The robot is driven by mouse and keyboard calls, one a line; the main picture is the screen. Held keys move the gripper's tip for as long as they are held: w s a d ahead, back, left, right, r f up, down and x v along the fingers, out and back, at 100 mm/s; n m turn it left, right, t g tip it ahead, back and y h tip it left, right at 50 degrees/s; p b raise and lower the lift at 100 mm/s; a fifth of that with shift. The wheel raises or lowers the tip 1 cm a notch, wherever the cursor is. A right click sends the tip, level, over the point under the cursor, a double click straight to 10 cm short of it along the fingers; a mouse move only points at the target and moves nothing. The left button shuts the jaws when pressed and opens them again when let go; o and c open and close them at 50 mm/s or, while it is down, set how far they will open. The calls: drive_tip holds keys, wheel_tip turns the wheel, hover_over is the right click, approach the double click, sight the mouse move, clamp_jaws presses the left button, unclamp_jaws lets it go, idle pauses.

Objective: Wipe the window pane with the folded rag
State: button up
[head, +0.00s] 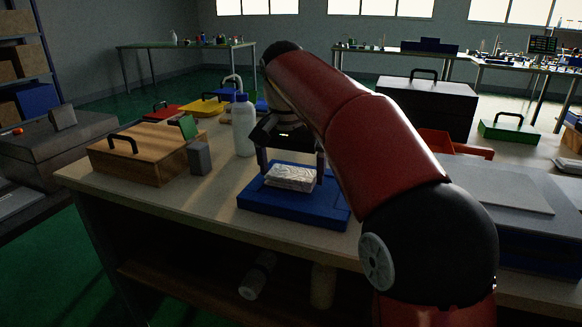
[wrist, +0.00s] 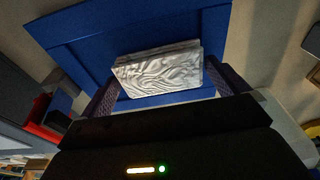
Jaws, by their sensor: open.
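The folded rag (head: 291,177), white with a wavy pattern, lies flat on a blue tray (head: 255,205) on the bench. In the wrist view the rag (wrist: 160,75) shows close up on the blue tray (wrist: 85,40). My gripper (head: 292,170) points down above the rag, its jaws open. One finger is on each side of the rag in both views; I see no clear contact. Bright windows (head: 380,8) are in the far wall; I cannot tell which pane the task means.
On the bench, a white bottle (head: 243,128) stands just behind the tray, with a small grey block (head: 199,158) and a wooden box (head: 140,155) to the left. A large dark toolbox (head: 428,108) is behind right. Bare bench top (head: 200,195) lies left of the tray.

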drive_tip(key=shift+r+p, duration=0.35)
drive_tip(key=shift+p, duration=0.2)
idle(0.4)
drive_tip(key=c, duration=0.7)
drive_tip(key=shift+o, duration=0.2)
drive_tip(key=shift+d, duration=0.1)
